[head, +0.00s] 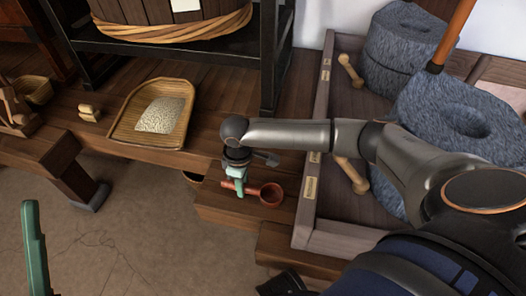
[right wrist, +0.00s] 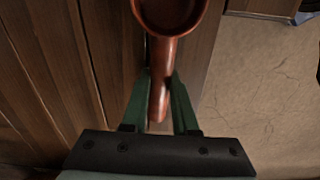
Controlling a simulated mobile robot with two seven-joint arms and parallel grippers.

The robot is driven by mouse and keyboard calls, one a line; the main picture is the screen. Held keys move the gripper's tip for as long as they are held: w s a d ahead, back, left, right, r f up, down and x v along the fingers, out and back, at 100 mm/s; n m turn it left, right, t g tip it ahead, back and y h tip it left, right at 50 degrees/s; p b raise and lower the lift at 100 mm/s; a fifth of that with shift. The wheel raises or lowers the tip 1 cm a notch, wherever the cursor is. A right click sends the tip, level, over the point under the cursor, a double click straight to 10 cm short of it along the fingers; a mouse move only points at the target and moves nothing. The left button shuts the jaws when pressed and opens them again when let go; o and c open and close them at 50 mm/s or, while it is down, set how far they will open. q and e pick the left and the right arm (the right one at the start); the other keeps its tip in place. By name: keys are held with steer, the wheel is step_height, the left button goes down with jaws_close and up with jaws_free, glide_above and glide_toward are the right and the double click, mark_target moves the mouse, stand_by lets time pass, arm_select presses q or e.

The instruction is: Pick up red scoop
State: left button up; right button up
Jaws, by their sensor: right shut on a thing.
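The red scoop (head: 271,195) is a small reddish-brown round bowl with a straight handle, at the front edge of the low wooden platform in the head view. My right gripper (head: 239,187) has its green fingers on either side of the handle and is shut on it. In the right wrist view the scoop (right wrist: 163,50) points away from my right gripper (right wrist: 160,88), with its bowl cut off by the top edge. Whether the scoop touches the wood is unclear. A green finger of my left gripper (head: 36,250) shows at the lower left, with the rest out of frame.
A woven tray of grain (head: 118,133) lies on the wooden platform (head: 222,205). To the right, a wooden-walled bay (head: 304,222) holds grey quern stones (head: 450,125) and wooden handles. A dark shelf post (head: 268,60) stands behind. Floor at the lower left is clear.

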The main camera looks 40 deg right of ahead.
jaws_close()
steer(key=shift+r, duration=0.1)
